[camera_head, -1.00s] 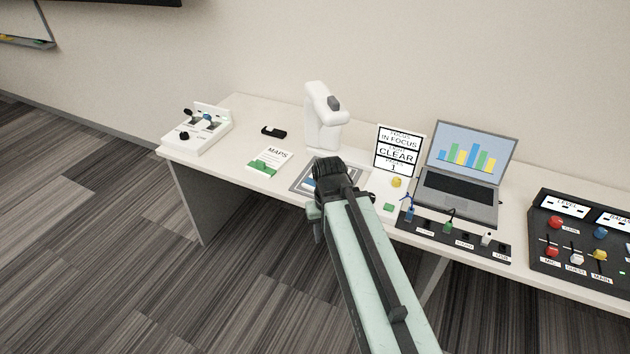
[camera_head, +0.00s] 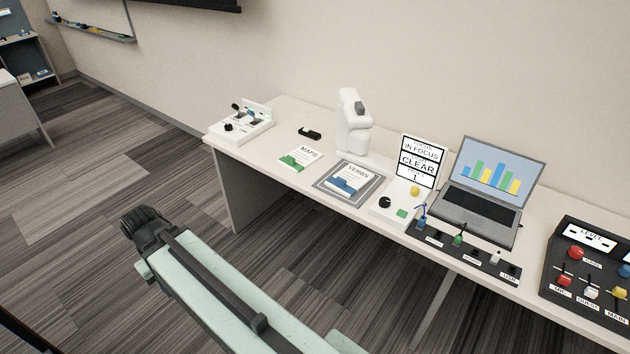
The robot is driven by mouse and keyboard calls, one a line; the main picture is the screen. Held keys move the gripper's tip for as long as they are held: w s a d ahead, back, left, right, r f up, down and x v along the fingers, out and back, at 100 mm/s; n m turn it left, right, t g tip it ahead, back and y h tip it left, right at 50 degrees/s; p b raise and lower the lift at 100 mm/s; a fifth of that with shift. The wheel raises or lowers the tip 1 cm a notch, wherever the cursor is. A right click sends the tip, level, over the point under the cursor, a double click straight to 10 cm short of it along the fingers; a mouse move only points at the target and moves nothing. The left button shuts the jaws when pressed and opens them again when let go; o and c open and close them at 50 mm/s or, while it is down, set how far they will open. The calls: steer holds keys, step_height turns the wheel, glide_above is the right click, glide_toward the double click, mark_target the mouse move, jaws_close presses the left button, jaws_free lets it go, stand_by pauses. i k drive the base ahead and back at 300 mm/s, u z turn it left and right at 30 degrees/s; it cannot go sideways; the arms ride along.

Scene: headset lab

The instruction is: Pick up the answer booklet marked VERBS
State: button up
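The VERBS booklet (camera_head: 346,180) is white with a blue lower part and lies flat on a grey framed mat (camera_head: 322,186) on the desk, in front of a white document camera. My gripper (camera_head: 140,222) is at the left of the picture, over the carpet and off the desk, well to the left of the booklet. It points away from my body. The fingers are dark and seen from behind, so I cannot tell whether they are open or shut. Nothing shows in it.
The MAPS booklet (camera_head: 300,156), white and green, lies left of the mat on the desk (camera_head: 262,150). The document camera (camera_head: 352,128) stands behind. A control box (camera_head: 388,212), sign (camera_head: 421,158) and laptop (camera_head: 487,190) stand to the right. Carpet in front is clear.

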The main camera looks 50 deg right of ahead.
mark_target(350, 179)
steer(key=u, duration=0.1)
steer(key=i, duration=3.85)
steer(key=z, duration=3.5)
